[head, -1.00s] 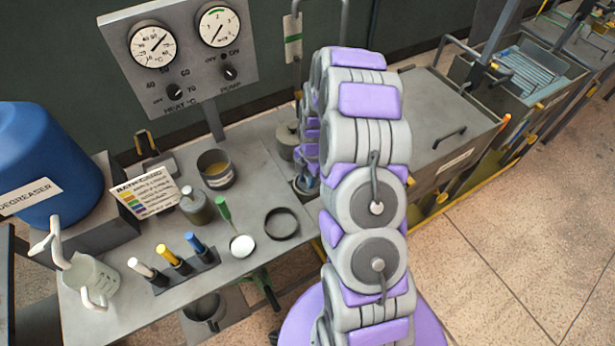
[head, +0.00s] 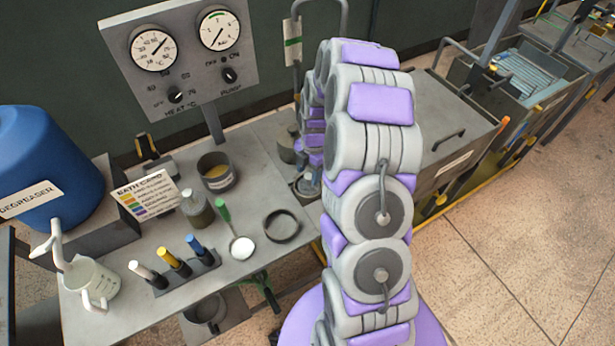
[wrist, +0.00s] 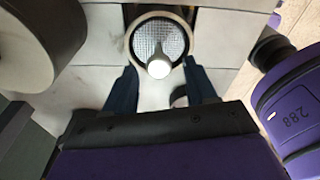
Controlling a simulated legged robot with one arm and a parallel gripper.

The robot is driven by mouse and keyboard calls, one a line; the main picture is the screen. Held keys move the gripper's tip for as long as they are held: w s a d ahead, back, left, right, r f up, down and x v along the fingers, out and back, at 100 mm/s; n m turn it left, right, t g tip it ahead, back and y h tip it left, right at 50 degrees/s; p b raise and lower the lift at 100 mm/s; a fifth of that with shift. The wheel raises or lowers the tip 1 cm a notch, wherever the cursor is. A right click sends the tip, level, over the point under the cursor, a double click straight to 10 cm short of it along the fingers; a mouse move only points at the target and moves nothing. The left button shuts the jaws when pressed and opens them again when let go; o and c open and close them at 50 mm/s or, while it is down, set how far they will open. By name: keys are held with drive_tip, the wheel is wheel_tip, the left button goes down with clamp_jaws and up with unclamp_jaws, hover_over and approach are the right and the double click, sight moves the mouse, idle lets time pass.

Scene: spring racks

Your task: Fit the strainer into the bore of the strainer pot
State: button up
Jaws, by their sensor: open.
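The strainer is a round silvery mesh disc (wrist: 150,35) with a pale round knob (wrist: 159,68), at the top middle of the wrist view. A dark ring and a paler rim, seemingly the strainer pot (wrist: 190,14), surround the mesh. The strainer appears to lie in or just over the bore; I cannot tell how deep it sits. My gripper (wrist: 160,76) is open, its two dark fingers apart on either side of the knob, with nothing visibly clamped. In the head view my arm hides most of this spot.
On the bench left of my arm are a dark ring (head: 282,224), a white-bowled spoon (head: 243,248), a can (head: 217,172), a jar (head: 197,209), a rack of coloured handles (head: 188,274) and a jug (head: 92,277). A large lidded tank (head: 455,110) stands to the right.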

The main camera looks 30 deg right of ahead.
wheel_tip(320, 180, up, 8)
drive_tip(key=s+a+r+m, duration=0.8)
drive_tip(key=s+a+r, duration=0.2)
drive_tip(key=s+r, duration=0.25)
drive_tip(key=s+a+r+m, duration=0.2)
drive_tip(key=s+m, duration=0.4)
drive_tip(key=s, duration=0.4)
drive_tip(key=s+a+r+m+g+h, duration=0.1)
drive_tip(key=s+a+r+m, duration=0.1)
drive_tip(key=s+m, duration=0.5)
drive_tip(key=s, duration=0.2)
drive_tip(key=shift+s+a+r+p, duration=0.2)
drive_tip(key=shift+s+r+p, duration=0.1)
drive_tip(key=shift+s+r, duration=0.05)
